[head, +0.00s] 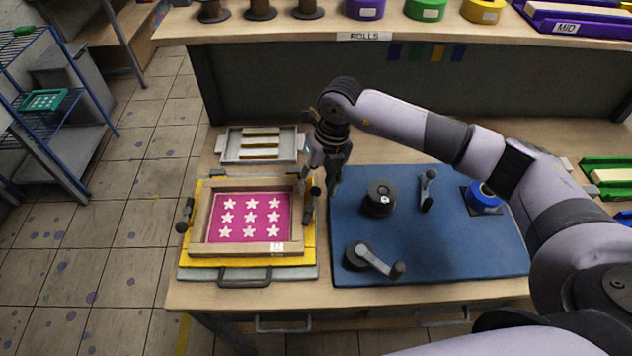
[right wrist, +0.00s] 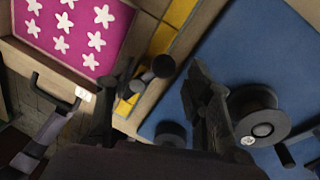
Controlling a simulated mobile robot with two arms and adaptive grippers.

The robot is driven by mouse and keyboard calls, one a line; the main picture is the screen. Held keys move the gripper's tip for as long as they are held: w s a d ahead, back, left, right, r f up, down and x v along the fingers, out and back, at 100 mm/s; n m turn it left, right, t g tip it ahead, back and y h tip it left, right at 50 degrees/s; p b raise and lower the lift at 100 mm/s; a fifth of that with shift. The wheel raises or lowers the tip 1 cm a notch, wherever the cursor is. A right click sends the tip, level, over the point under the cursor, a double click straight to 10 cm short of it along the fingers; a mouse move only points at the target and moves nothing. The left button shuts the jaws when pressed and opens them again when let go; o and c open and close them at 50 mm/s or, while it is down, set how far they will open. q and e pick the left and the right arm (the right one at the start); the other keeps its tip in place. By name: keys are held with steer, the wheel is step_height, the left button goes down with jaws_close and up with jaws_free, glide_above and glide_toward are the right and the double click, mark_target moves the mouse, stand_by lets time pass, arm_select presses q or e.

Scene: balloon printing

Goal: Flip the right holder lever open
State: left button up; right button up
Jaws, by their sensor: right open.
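The right holder lever (head: 312,200) is a dark handle at the right side of the wooden frame (head: 281,247) around a pink sheet with white stars (head: 243,216). My right gripper (head: 326,176) points down just behind and beside this lever, near the frame's back right corner. In the right wrist view, the dark round-ended lever (right wrist: 160,67) shows between the two spread fingers of my gripper (right wrist: 155,100). The gripper is open; I cannot tell whether a finger touches the lever. The left holder lever (head: 184,215) stands at the frame's left side. My left gripper is not in view.
A blue mat (head: 440,255) right of the frame carries a dark spool (head: 380,198), crank handles and a blue roll (head: 484,198). A shelf (head: 300,30) with rolls spans the back.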

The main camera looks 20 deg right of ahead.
steer(key=shift+a+f, duration=0.15)
steer(key=shift+f, duration=0.75)
jaws_close()
